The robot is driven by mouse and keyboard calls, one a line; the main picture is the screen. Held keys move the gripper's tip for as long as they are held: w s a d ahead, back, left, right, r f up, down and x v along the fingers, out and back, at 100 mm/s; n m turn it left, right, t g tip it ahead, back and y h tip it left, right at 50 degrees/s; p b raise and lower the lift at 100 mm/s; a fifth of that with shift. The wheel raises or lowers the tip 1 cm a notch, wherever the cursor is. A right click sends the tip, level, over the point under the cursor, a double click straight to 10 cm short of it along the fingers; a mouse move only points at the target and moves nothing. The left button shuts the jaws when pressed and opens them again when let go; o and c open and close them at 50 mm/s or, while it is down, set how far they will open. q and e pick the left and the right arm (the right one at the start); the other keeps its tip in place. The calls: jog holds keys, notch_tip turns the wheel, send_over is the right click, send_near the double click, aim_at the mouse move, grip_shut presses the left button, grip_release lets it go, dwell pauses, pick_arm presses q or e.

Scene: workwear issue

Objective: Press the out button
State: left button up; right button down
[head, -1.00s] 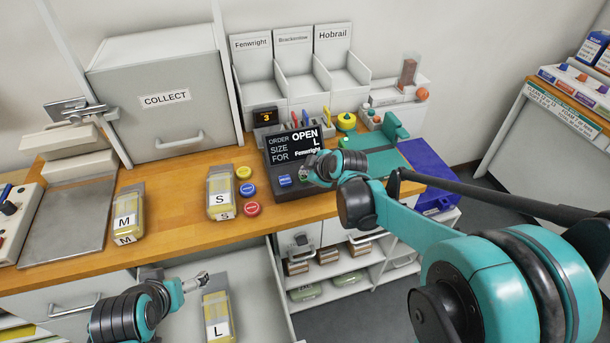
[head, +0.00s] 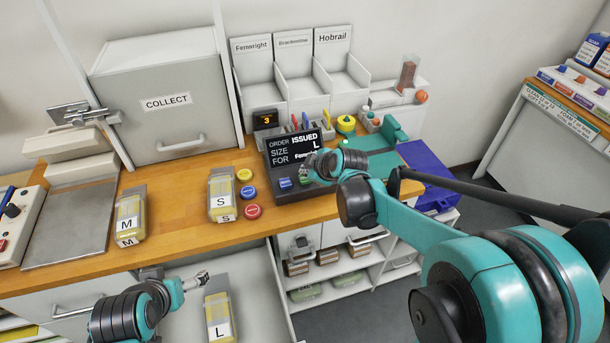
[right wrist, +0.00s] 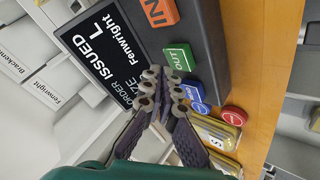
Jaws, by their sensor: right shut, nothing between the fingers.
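The green OUT button (right wrist: 180,56) sits on the dark order console between an orange IN button (right wrist: 160,10) and a blue button (right wrist: 195,92). My right gripper (right wrist: 163,75) is shut and empty, its fingertips right at the OUT button's near edge; I cannot tell whether they touch it. In the head view my right gripper (head: 318,168) is over the console's right part and hides some buttons. The console screen (head: 293,148) reads ORDER ISSUED, SIZE L, FOR Fenwright. My left gripper (head: 201,279) is over an open drawer, too small to read.
Yellow, blue and red round buttons (head: 252,211) lie left of the console. Packs marked S (head: 221,193) and M (head: 129,213) stand on the counter, and an L pack (head: 219,315) lies in the drawer. White bins (head: 296,75) stand behind the console.

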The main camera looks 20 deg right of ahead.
notch_tip(320, 180, up, 5)
jog(key=p, duration=0.4)
dwell(0.3)
dwell(0.6)
jog(key=s+m+g+h, duration=0.2)
jog(key=s+m, duration=0.9)
jog(key=s, duration=1.4)
jog(key=shift+f+m, duration=0.4)
jog(key=shift+f, duration=0.05)
